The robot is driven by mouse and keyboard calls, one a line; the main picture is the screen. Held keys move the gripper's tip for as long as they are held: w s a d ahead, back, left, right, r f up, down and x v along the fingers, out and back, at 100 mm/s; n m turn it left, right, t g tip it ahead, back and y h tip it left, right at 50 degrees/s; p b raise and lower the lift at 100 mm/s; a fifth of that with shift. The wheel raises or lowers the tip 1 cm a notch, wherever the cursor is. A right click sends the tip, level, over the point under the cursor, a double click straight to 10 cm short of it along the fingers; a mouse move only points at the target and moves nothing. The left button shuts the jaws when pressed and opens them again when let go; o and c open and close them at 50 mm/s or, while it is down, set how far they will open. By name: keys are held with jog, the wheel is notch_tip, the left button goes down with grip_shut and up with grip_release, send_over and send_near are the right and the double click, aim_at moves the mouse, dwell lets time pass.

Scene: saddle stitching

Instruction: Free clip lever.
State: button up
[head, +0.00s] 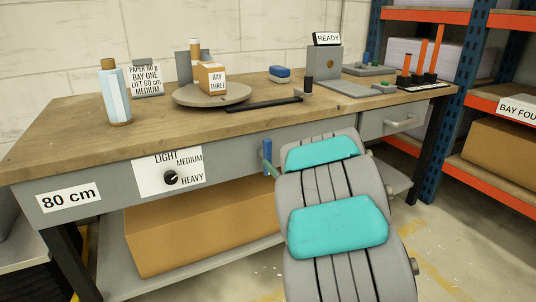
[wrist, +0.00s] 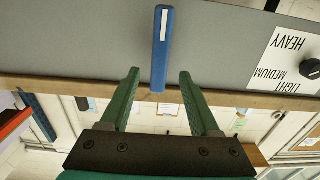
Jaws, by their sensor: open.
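A blue upright bar with a white strip (wrist: 161,50), which looks like the clip lever, stands against the grey front panel of the bench. In the head view the blue bar (head: 268,165) shows below the bench top, partly behind my arm. My gripper (wrist: 160,74) has two green fingers, open and empty. In the wrist view the lower end of the blue bar lies between the fingertips, with a gap on both sides. I cannot tell how deep it sits between them. In the head view my gripper (head: 267,152) is mostly hidden; one green finger shows beside the bar.
The wooden bench top (head: 75,130) overhangs the panel close by. A dial plate (head: 169,173) marked light, medium and heavy is on the panel. A cardboard box (head: 200,235) sits below.

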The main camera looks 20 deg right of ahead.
aim_at(269, 155)
jog(key=w, duration=0.6)
jog(key=shift+w+a+f, duration=0.1)
jog(key=shift+w, duration=0.2)
grip_shut()
